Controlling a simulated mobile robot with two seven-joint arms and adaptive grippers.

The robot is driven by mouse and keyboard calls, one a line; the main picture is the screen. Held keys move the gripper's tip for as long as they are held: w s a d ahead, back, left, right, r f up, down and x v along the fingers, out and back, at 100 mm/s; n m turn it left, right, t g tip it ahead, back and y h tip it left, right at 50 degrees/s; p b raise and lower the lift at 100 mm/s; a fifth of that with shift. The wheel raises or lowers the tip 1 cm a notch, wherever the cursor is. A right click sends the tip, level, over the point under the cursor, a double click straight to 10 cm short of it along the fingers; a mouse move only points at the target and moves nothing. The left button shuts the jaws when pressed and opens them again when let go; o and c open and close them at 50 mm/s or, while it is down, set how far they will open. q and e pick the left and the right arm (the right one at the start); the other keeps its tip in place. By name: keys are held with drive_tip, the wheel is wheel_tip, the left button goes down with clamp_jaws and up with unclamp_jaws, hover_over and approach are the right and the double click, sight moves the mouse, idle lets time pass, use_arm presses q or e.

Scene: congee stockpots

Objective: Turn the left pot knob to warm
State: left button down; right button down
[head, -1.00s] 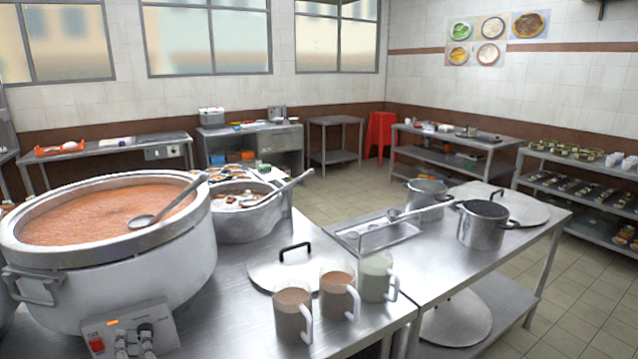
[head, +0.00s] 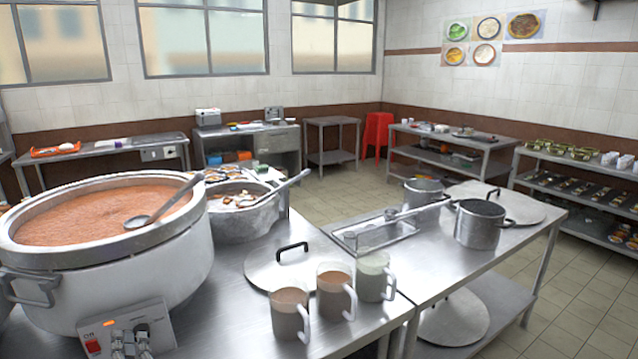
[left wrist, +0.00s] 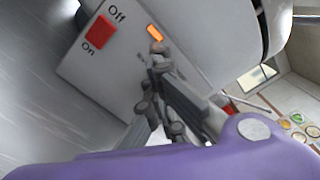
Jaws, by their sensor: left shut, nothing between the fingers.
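The left pot (head: 105,250) is a large white stockpot full of reddish-brown congee, with a ladle (head: 165,202) resting in it. Its control box (head: 160,344) has a red on/off switch (head: 93,346) and a lit orange lamp (head: 108,323). In the left wrist view the switch (left wrist: 99,29) and lamp (left wrist: 155,32) are close. My left gripper (left wrist: 158,60) is shut and empty, its tips close to the panel just below the lamp. Contact cannot be told. In the head view, grey parts crowd the panel front; knob and fingers are hard to separate, and the knob setting is unreadable. My right gripper is not seen.
A smaller pot (head: 240,222) with a ladle stands right of the large pot. A flat lid (head: 270,268) and three mugs, one of them front left (head: 290,312), stand on the steel counter (head: 222,318). Two steel pots, one nearer (head: 480,226), stand on the right table.

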use_arm(q)
drive_tip(key=shift+f, duration=0.15)
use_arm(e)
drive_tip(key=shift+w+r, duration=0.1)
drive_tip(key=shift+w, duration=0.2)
use_arm(q)
drive_tip(key=shift+a+f, duration=0.1)
drive_tip(key=shift+f, duration=0.1)
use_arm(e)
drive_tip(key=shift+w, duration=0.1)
use_arm(q)
drive_tip(key=shift+f, duration=0.1)
